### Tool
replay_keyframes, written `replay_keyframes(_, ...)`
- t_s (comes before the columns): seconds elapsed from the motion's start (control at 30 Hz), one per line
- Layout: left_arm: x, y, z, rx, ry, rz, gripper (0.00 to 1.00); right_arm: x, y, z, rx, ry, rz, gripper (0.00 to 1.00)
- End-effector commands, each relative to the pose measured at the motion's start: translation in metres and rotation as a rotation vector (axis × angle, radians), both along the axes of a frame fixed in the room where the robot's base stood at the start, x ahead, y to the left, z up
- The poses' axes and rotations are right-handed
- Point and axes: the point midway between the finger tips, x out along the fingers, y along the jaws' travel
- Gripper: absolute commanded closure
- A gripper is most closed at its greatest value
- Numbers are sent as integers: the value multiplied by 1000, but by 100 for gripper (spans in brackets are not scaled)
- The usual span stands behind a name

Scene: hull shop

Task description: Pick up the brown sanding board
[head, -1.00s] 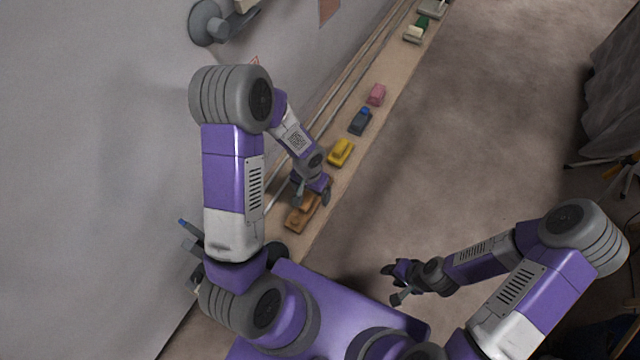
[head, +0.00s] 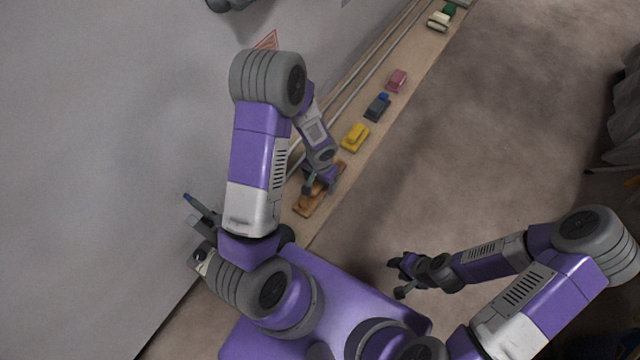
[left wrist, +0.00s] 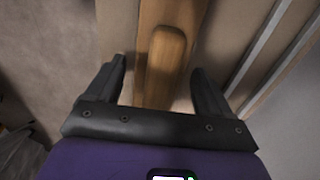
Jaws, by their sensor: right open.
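The brown sanding board (head: 307,206) lies on the narrow shelf at the near end of the row, with my left gripper (head: 322,187) over its far part. In the left wrist view the board (left wrist: 170,11) runs between the two black fingers of my left gripper (left wrist: 160,72), under its raised rounded handle (left wrist: 166,52). The fingers are open, one on each side of the board, with gaps visible. I cannot tell how far above the shelf the fingertips are. My right gripper (head: 399,276) is open and empty, away from the shelf.
The shelf (head: 346,167) runs along the grey wall (head: 120,130) with pale rails. Beyond the brown board stand a yellow block (head: 355,138), a dark block with a blue top (head: 377,106) and a pink block (head: 397,80).

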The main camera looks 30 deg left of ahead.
Motion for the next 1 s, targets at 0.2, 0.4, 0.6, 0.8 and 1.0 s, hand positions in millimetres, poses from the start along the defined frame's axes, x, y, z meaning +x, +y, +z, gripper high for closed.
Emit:
replay_keyframes(0.2, 0, 0, 0, 0, 0, 0, 53, 0, 0, 0, 0, 0, 0, 57)
replay_keyframes(0.4, 0, 0, 0, 0, 0, 0, 79, 0, 0, 0, 0, 0, 0, 57)
replay_keyframes(0.6, 0, 0, 1, 0, 0, 0, 79, 0, 0, 1, 0, 0, 0, 57)
replay_keyframes(0.8, 1, 0, 28, 0, -4, 0, 79, 0, 0, 13, 0, 0, 0, 57)
replay_keyframes(1.0, 1, 0, 71, 0, -4, 1, 79, 0, 0, 30, 0, 0, 0, 57)
